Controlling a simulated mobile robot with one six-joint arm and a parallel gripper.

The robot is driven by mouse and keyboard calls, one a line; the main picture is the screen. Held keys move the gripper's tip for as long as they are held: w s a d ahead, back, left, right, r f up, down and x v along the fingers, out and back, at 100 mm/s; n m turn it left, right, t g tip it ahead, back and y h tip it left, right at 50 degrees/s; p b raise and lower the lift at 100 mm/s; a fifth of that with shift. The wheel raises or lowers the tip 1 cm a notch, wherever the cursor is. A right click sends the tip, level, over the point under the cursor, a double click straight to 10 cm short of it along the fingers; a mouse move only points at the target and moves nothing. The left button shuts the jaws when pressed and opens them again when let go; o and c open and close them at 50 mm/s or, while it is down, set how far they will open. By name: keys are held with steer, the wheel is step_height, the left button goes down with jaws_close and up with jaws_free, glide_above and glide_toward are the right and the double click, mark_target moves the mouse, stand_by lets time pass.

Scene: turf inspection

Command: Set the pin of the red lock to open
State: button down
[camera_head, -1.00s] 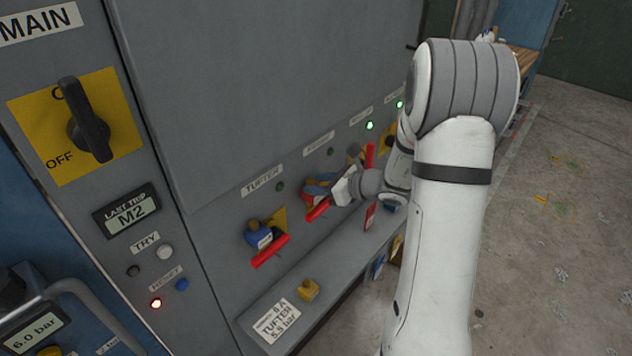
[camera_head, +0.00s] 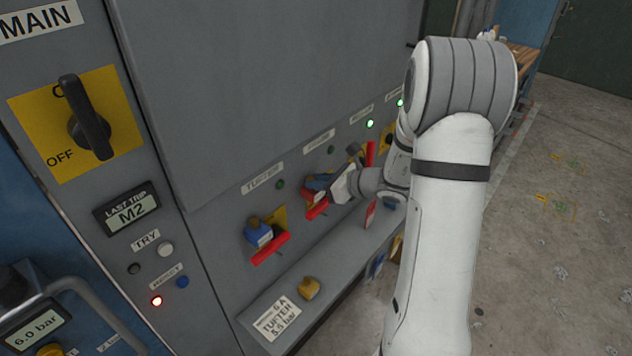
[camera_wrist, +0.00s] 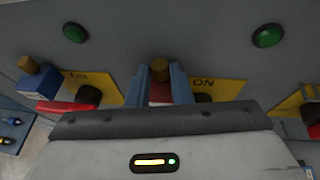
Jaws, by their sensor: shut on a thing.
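My gripper (camera_wrist: 162,84) is at the panel, its two blue fingers on either side of the red lock (camera_wrist: 160,93), shut on its body. The lock's brass pin (camera_wrist: 160,70) stands up between the fingertips at a yellow ON plate (camera_wrist: 207,88). The lower part of the lock is hidden behind my gripper's body in the wrist view. In the head view my gripper (camera_head: 322,184) is at the panel's middle switch, above a red handle (camera_head: 317,209). The red lock (camera_head: 309,194) shows there only in part, and its pin is not clear.
A blue lock (camera_head: 257,234) with a brass pin hangs on the switch to the left, above another red handle (camera_head: 271,249). Further switches and a lit green lamp (camera_head: 370,124) are to the right.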

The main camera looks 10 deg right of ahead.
steer(key=shift+r, duration=0.95)
steer(key=c, duration=1.3)
jaws_free()
steer(key=b+v, duration=0.1)
steer(key=v, duration=0.6)
steer(key=shift+s+d+r, duration=0.2)
steer(key=shift+s, duration=0.05)
